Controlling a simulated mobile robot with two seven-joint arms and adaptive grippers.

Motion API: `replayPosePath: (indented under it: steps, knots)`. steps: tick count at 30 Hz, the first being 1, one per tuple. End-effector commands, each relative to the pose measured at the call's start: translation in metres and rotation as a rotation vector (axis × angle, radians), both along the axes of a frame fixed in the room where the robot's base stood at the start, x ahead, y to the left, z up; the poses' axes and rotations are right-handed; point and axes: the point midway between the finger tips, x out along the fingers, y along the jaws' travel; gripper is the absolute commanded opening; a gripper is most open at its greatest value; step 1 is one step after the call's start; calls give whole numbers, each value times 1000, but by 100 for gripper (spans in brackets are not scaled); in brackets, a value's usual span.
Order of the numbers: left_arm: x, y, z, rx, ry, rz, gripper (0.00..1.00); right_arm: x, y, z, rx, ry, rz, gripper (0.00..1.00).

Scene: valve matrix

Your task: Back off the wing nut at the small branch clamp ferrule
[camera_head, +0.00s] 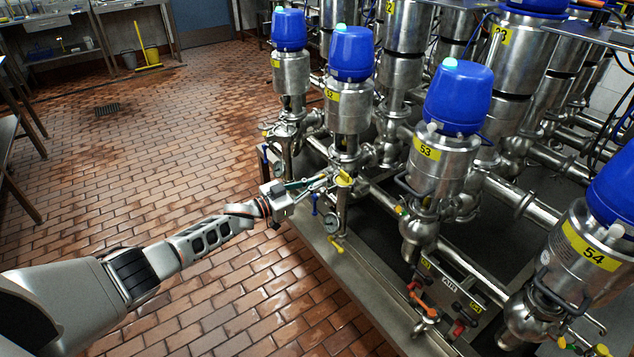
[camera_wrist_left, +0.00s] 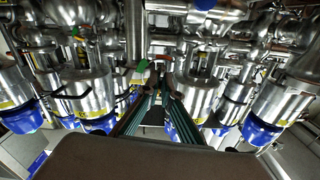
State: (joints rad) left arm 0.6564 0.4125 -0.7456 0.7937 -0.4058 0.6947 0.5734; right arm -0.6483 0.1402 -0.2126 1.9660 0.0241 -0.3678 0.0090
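My left gripper (camera_head: 324,180) reaches in from the left to the pipework under the second blue-capped valve. Its two teal-lined fingers also show in the left wrist view (camera_wrist_left: 158,76), with a narrow gap between them. Their tips are close to a small yellow part (camera_head: 343,178) on the vertical pipe. I cannot tell whether they touch it. Small green and red parts (camera_wrist_left: 141,67) show by the tips in the wrist view. The wing nut and the small branch clamp ferrule are too small to make out. My right gripper is not in view.
Steel valves with blue caps, such as valve 53 (camera_head: 442,160), and pipes crowd the right.

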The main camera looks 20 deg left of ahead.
Motion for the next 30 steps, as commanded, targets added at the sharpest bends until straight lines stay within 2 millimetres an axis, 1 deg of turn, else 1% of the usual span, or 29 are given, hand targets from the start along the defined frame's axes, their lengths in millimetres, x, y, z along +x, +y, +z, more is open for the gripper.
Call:
replayPosePath:
  steps: [11, 12, 13, 24, 28, 30]
  knots:
    - [0, 0, 0, -1, 2, 1, 0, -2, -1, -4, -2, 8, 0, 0]
    - [0, 0, 0, -1, 2, 1, 15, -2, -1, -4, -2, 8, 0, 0]
    - [0, 0, 0, -1, 2, 1, 21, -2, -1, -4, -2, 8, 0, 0]
    - [-1, 1, 0, -2, 1, 0, 21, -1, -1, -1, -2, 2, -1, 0]
    - [-7, 6, -1, -1, 2, 1, 21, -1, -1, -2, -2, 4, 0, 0]
    - [-14, 12, -1, -1, 2, 1, 21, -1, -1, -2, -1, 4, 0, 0]
